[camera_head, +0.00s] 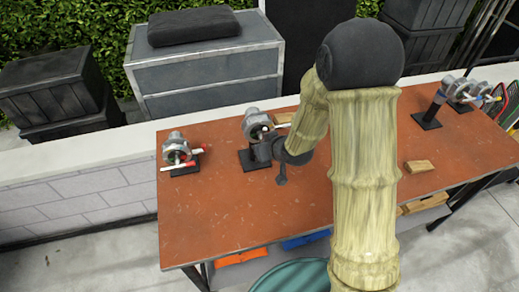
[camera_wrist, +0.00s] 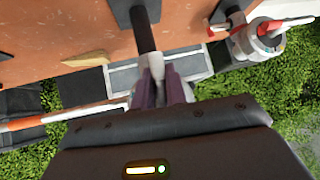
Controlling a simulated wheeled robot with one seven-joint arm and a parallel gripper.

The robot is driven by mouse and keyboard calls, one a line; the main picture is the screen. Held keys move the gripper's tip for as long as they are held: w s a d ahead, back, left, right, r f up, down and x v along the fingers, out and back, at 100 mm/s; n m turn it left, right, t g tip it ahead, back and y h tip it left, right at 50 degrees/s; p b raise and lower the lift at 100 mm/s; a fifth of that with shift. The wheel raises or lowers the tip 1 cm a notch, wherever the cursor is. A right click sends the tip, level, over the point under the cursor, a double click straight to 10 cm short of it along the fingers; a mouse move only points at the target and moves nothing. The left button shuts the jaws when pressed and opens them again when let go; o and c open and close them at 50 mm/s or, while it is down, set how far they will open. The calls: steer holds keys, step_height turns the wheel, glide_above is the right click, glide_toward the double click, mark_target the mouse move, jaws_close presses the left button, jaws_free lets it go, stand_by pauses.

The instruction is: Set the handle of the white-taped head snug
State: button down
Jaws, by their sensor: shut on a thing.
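The grip head (camera_head: 254,121) in the middle left of the table is grey metal with a pale handle, partly hidden by my wrist. My gripper (camera_head: 263,151) is beside it, low over the table. How far the handle is turned is not clear. A head with a red-taped handle (camera_head: 178,151) stands to the left, and shows in the wrist view (camera_wrist: 266,38).
The heads stand on a rust-red table (camera_head: 220,215). More heads (camera_head: 457,90) stand at the far right. A wooden block (camera_head: 419,166) lies at the right. A grey case (camera_head: 207,72) is behind the low wall. The front left of the table is clear.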

steer(key=shift+w+a+r, duration=0.1)
steer(key=shift+w+r, duration=0.1)
steer(key=shift+r, duration=0.15)
steer(key=c, duration=1.4)
jaws_free()
steer(key=shift+s, duration=0.1)
steer(key=shift+c, duration=0.2)
steer(key=shift+s, duration=0.1)
steer(key=shift+f, duration=0.15)
steer(key=b+v, duration=0.2)
steer(key=v, duration=1.5)
steer(key=shift+b, duration=0.35)
steer(key=shift+s, duration=0.2)
